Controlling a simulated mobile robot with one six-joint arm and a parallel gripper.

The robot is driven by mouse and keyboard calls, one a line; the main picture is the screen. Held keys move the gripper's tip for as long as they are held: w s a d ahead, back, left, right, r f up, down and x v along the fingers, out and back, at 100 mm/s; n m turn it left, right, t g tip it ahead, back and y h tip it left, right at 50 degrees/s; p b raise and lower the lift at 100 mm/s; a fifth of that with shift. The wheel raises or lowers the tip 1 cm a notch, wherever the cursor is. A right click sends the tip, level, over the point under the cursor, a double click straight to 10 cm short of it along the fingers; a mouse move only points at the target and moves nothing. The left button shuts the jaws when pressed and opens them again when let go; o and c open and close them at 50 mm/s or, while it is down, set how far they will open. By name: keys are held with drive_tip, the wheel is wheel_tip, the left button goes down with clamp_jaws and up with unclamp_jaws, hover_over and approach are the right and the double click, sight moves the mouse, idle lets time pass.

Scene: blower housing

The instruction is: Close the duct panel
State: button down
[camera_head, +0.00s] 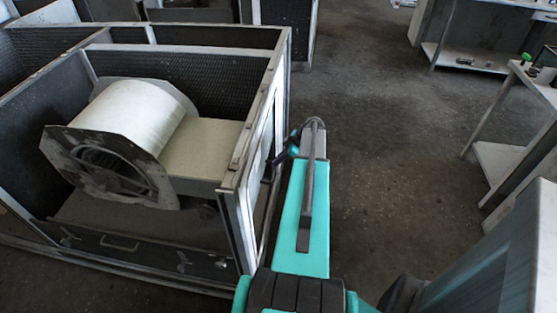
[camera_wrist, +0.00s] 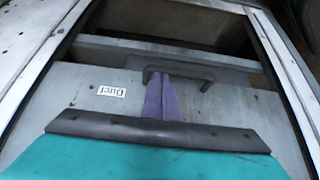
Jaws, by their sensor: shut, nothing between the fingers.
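The duct panel (camera_wrist: 75,105) is a grey plate with an upside-down white "Duct" label and a dark bar handle (camera_wrist: 205,73). It sits inside a metal frame in the wrist view, with a dark opening (camera_wrist: 200,32) beyond its far edge. My gripper (camera_wrist: 160,78) shows as purple fingers, shut and empty, with tips at the handle's bar. I cannot tell whether they touch it. In the head view my gripper (camera_head: 274,168) is at the right side of the blower housing (camera_head: 233,185), partly hidden by my teal arm. The panel is hard to make out there.
A white blower drum (camera_head: 135,112) sits inside the open-topped housing. Shelved benches (camera_head: 500,160) stand on the right and at the back right (camera_head: 462,57). Bare dark floor (camera_head: 385,120) lies between the housing and the benches.

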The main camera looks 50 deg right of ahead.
wheel_tip(320, 180, down, 31)
drive_tip(key=b, duration=2)
drive_tip(key=shift+b, duration=0.35)
drive_tip(key=shift+a, duration=0.1)
drive_tip(key=w+a+r+p+v, duration=0.1)
drive_tip(key=w+v, duration=0.1)
drive_tip(key=v, duration=1.1)
drive_tip(key=shift+r+p, duration=0.3)
drive_tip(key=shift+r, duration=0.15)
drive_tip(key=shift+d, duration=0.1)
